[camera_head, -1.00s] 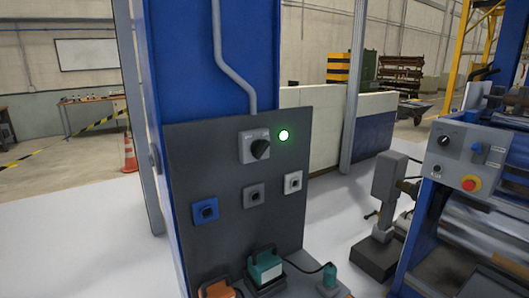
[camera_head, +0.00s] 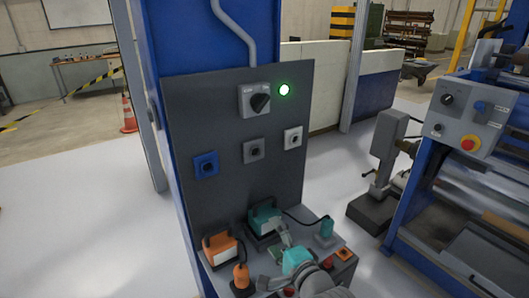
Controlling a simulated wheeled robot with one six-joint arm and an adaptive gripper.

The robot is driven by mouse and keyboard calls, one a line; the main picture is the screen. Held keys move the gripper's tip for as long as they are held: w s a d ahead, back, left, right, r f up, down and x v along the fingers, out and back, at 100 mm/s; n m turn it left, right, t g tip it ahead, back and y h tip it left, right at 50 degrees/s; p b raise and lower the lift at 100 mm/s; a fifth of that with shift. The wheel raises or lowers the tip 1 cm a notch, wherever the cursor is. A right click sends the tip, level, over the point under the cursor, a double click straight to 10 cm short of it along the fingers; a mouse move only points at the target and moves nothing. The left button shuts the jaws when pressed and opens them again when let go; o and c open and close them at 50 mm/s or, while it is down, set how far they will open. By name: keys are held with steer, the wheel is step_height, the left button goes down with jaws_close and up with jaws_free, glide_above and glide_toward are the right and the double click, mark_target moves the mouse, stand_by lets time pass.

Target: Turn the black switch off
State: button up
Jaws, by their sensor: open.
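A grey box with a large black rotary switch (camera_head: 260,103) is mounted high on a dark grey panel (camera_head: 225,118). Its knob is tilted, and small markings above it are too small to read. A round green lamp (camera_head: 285,91) beside it glows. My gripper (camera_head: 281,236) appears small at the bottom of the view, well below the switch and apart from it, in front of the shelf under the panel. It holds nothing that I can see; its fingers are hard to make out.
Smaller blue (camera_head: 205,166), grey (camera_head: 254,151) and white (camera_head: 293,138) switch boxes sit lower on the panel. Below stand teal (camera_head: 264,217) and orange (camera_head: 221,246) devices with cables. A roller machine (camera_head: 470,150) with a red button is at right.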

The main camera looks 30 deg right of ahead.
steer(key=w+d+r+m, duration=0.2)
steer(key=w+d+r, duration=0.15)
steer(key=r, duration=0.35)
steer(key=w+d+r+m, duration=0.2)
steer(key=w+r, duration=0.2)
steer(key=r, duration=0.3)
steer(key=m+t+y, duration=0.1)
steer(key=m, duration=0.2)
glide_toward(265, 106)
steer(key=w, duration=1)
steer(key=shift+w+d, duration=0.15)
steer(key=shift+c, duration=0.2)
steer(key=c, duration=1.1)
